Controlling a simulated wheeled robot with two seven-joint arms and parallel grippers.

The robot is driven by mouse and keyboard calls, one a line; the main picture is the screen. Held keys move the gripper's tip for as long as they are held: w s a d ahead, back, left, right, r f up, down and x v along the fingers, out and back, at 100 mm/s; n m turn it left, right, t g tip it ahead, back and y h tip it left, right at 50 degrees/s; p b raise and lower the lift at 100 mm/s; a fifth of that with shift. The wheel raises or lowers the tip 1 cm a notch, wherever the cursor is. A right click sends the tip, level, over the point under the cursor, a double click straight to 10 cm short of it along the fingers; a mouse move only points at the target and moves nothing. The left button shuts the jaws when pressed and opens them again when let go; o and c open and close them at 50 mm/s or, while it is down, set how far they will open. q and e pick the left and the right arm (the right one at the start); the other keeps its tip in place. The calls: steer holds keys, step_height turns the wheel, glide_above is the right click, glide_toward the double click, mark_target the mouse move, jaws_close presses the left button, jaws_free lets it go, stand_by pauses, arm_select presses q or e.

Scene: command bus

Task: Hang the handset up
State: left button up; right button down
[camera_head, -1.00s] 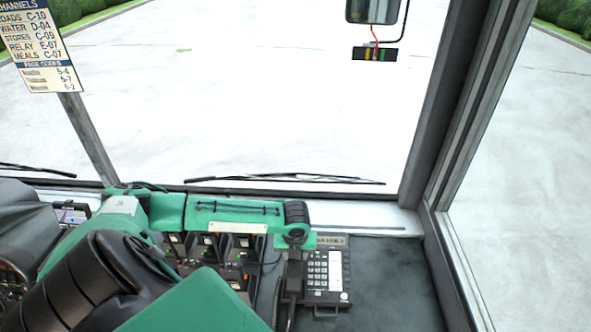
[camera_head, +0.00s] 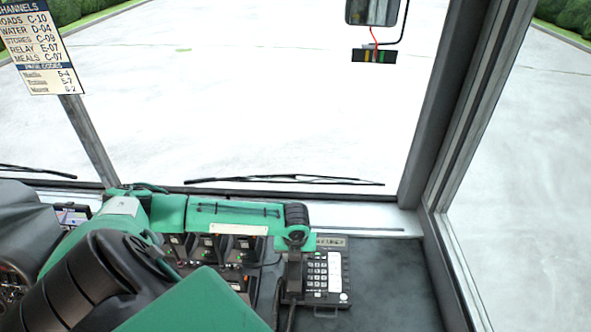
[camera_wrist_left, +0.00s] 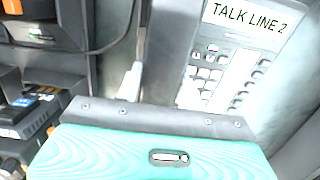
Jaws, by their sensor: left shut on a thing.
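The desk phone (camera_head: 328,275), with a white keypad, sits on the dark dash right of my left arm. In the left wrist view its keypad (camera_wrist_left: 208,75) lies below a "TALK LINE 2" label. My left gripper (camera_head: 293,272) points down at the phone's left side, shut on the dark handset (camera_head: 291,291), which is mostly hidden by the gripper and arm. A dark cord (camera_head: 278,303) hangs beside it. I cannot tell whether the handset touches its cradle. In the left wrist view, the teal and grey gripper body covers the bottom. My right gripper is not in view.
Several radio units (camera_head: 212,247) stand in a row left of the phone, under my left arm. The windscreen ledge (camera_head: 370,219) runs behind. The dash right of the phone (camera_head: 395,280) is clear up to the window pillar. A channel card (camera_head: 40,48) hangs upper left.

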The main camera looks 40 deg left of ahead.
arm_select(q)
steer(key=shift+p, duration=0.35)
stand_by(0.5)
steer(key=o, duration=1.2)
steer(key=shift+r, duration=0.1)
steer(key=shift+s+d+r+b, duration=0.25)
steer(key=shift+r+b, duration=0.2)
steer(key=shift+r, duration=1.8)
steer(key=shift+s+d+r+b, duration=0.25)
steer(key=shift+r+b, duration=0.2)
steer(key=shift+r, duration=1.75)
steer(key=shift+s+d+r+b, duration=0.2)
steer(key=shift+r+b, duration=0.25)
steer(key=shift+r, duration=1.8)
